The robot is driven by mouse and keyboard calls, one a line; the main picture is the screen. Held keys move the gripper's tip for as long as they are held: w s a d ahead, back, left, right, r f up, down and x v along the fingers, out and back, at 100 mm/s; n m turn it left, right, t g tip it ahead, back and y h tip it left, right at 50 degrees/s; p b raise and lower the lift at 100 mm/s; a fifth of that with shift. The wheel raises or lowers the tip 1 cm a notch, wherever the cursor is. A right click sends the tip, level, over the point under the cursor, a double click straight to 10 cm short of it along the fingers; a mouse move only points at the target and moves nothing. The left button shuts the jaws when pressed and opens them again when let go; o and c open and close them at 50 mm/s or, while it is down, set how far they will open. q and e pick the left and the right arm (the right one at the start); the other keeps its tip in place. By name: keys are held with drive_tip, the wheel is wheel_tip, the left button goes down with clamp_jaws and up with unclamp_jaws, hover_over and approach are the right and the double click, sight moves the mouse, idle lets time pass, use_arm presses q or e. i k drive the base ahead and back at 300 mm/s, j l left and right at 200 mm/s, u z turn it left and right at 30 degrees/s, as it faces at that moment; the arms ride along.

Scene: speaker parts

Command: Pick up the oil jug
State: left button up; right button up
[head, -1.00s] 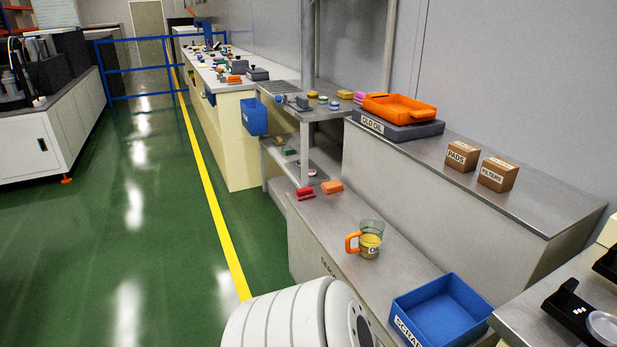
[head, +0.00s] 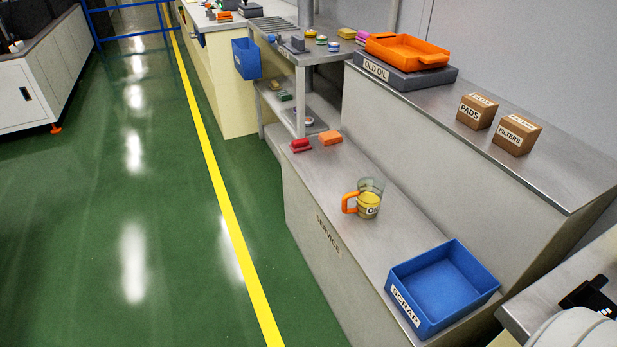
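The oil jug (head: 369,199) stands upright on the low service bench (head: 328,184). It is a clear jug with yellow contents, an orange handle on its left side and a label on its front. Nothing is touching it. A white rounded part of my own body shows at the bottom right corner.
A blue scrap bin (head: 440,288) stands on the bench in front of the jug. A red block (head: 301,145) and an orange block (head: 331,138) lie behind it. An orange tray (head: 407,51) and boxes (head: 516,134) sit on the higher counter. Green floor on the left is clear.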

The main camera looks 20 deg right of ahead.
sight(369, 192)
drive_tip(key=i+z, duration=0.1)
drive_tip(key=z, duration=0.25)
drive_tip(key=i+l+z, duration=0.1)
drive_tip(key=z, duration=0.3)
